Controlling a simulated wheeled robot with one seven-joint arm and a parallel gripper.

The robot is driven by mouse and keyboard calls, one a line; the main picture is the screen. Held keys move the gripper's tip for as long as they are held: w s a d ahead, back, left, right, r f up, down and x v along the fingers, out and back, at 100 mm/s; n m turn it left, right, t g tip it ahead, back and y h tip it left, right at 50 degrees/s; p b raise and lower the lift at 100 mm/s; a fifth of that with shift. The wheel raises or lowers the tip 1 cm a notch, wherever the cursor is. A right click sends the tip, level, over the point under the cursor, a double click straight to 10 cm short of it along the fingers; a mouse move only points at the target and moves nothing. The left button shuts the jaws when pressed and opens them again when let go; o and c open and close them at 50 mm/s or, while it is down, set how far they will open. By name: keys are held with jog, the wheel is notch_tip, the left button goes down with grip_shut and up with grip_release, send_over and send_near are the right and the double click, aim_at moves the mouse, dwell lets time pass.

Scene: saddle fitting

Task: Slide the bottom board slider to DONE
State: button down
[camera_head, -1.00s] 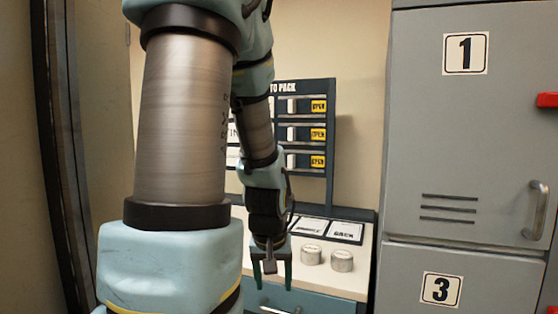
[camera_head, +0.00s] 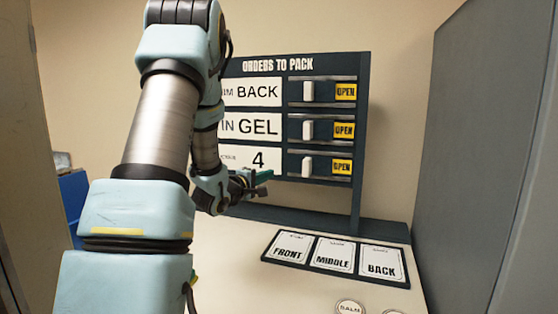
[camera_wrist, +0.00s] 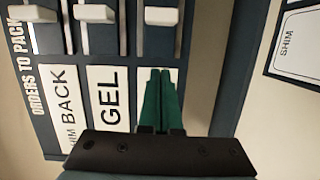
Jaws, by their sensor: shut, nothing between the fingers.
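The orders board (camera_head: 362,120) stands at the back of the counter with three slider rows. The bottom slider (camera_head: 307,167) is a white knob at the left of its track, beside a yellow OPEN label (camera_head: 341,167). My gripper (camera_head: 268,174) is shut and empty, just left of and slightly below the bottom slider. In the wrist view the green fingers (camera_wrist: 162,75) lie together over the bottom row's card, pointing toward the bottom slider (camera_wrist: 162,16), with a gap between.
The middle slider (camera_head: 308,130) and top slider (camera_head: 308,92) are also at the left, beside OPEN labels. A tray with FRONT, MIDDLE and BACK cards (camera_head: 333,255) lies on the counter (camera_head: 250,270). A round BALM tin (camera_head: 350,307) is at the front. A grey cabinet (camera_head: 475,140) stands at right.

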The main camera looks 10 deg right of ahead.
jog(key=shift+w+r, duration=0.25)
jog(key=shift+w, duration=0.05)
jog(key=p, duration=0.4)
send_near(294, 161)
jog(key=x, duration=0.4)
jog(key=shift+w, duration=0.1)
jog(key=shift+s+d+f+p, duration=0.15)
jog(key=shift+s+d+p, duration=0.35)
jog(key=shift+d, duration=0.25)
jog(key=shift+s+d+f+p, duration=0.1)
jog(key=shift+s+d+p, duration=0.35)
jog(key=shift+d, duration=0.35)
